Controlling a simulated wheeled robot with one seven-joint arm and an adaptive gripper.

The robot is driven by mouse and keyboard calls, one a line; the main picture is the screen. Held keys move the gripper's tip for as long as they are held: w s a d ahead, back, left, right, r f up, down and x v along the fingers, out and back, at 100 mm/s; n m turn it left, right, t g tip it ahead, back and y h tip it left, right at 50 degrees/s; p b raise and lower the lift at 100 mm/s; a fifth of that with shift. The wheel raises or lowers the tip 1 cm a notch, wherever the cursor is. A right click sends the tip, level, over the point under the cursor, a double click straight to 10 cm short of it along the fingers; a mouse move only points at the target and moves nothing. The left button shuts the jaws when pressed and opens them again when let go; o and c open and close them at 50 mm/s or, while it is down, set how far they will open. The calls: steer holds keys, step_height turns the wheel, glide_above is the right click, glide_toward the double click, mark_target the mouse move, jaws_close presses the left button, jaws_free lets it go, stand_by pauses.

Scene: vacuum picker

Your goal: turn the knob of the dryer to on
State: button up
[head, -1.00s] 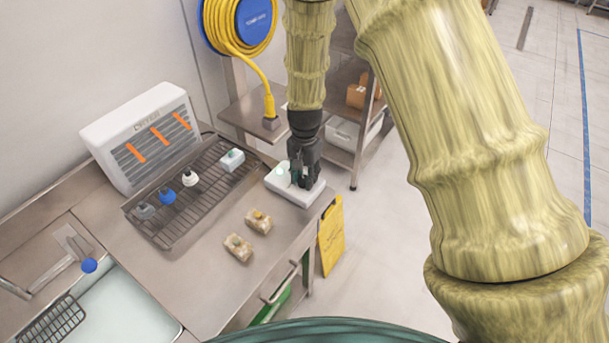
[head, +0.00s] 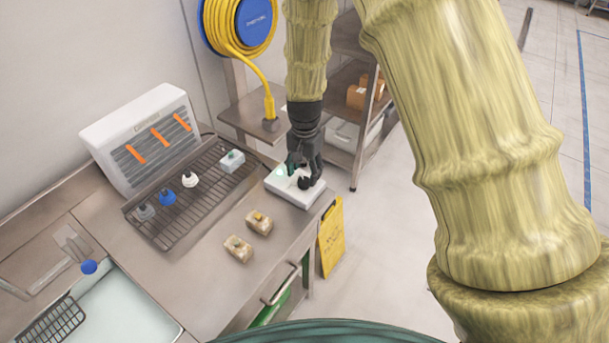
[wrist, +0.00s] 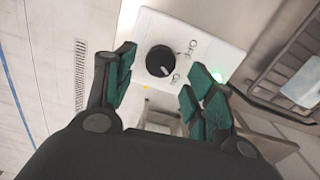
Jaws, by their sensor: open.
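The dryer (head: 140,128) is a white box with a dark grille and orange strips at the back left of the counter. A white control box (head: 281,187) sits at the counter's right end. Its round black knob (wrist: 158,58) shows in the wrist view, with OFF and ON printed beside it. The knob's white mark points to the lower right, toward ON. A green light (wrist: 218,75) glows on the box. My gripper (head: 305,172) is open and empty just above the knob, with its fingers (wrist: 161,66) on either side and apart from it.
A wire rack (head: 205,192) with several small bottles and a pale box lies in front of the dryer. Two sponge-like blocks (head: 259,221) lie near the counter's front edge. A yellow hose reel (head: 240,22) hangs behind. A yellow sign (head: 331,238) stands beside the counter.

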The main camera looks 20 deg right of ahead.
mark_target(305, 179)
step_height(305, 179, up, 9)
steer(key=shift+r, duration=0.15)
stand_by(0.7)
